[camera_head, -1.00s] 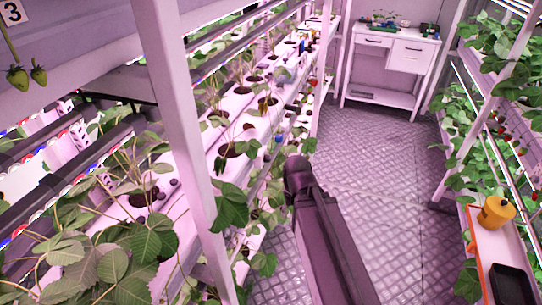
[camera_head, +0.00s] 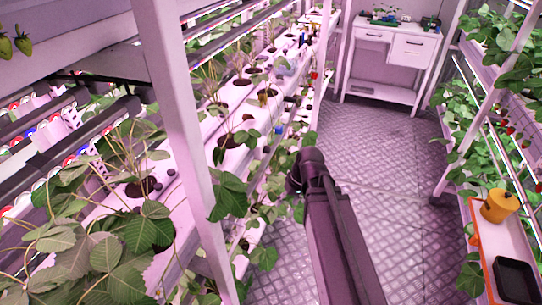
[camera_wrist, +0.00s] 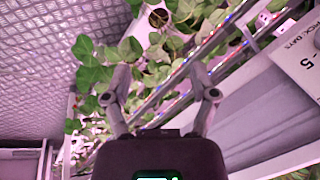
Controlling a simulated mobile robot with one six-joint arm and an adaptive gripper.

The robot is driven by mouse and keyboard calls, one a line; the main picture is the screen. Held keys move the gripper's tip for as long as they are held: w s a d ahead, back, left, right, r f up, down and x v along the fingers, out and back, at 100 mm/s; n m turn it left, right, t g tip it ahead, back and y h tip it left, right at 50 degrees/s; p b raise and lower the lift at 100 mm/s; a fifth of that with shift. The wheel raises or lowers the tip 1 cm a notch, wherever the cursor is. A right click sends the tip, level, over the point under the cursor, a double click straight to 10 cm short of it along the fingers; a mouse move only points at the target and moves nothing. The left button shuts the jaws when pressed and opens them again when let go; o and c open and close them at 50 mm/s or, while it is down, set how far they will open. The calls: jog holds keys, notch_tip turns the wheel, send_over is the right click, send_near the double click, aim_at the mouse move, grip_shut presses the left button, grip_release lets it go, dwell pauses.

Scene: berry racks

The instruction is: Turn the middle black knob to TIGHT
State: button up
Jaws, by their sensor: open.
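My gripper (camera_wrist: 160,82) shows in the wrist view with its two fingers spread apart and nothing between them. Strawberry leaves (camera_wrist: 95,62) and a rail with small coloured marks lie beyond the fingers. In the head view my dark arm rises over the aisle, and the gripper itself cannot be made out. Small dark round pieces (camera_head: 158,187) sit on the white planting gutter (camera_head: 190,160) at left. They are too small to tell whether they are knobs. No knob with a TIGHT marking can be made out in either view.
A white rack post (camera_head: 178,120) stands close in front of the left rack. Leafy plants (camera_head: 110,250) overhang it. A white desk (camera_head: 390,50) stands at the back. An orange container (camera_head: 499,205) and a black tray (camera_head: 515,278) sit on the right shelf. The patterned floor (camera_head: 385,170) is clear.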

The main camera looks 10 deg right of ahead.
jog(key=w+f+n+t+y+b, duration=0.1)
jog(key=w+n+y+b, duration=0.2)
jog(key=w+y, duration=0.1)
jog(key=n+t+y+b, duration=0.7)
jog(key=t+y+b, duration=0.1)
send_near(267, 150)
jog(key=d, duration=0.1)
jog(key=s+d, duration=0.1)
jog(key=d, duration=0.1)
jog(key=d+f, duration=0.1)
jog(key=d, duration=0.1)
jog(key=shift+s, duration=0.15)
jog(key=shift+a, duration=0.1)
jog(key=x, duration=1.3)
jog(key=shift+a, duration=0.35)
grip_shut()
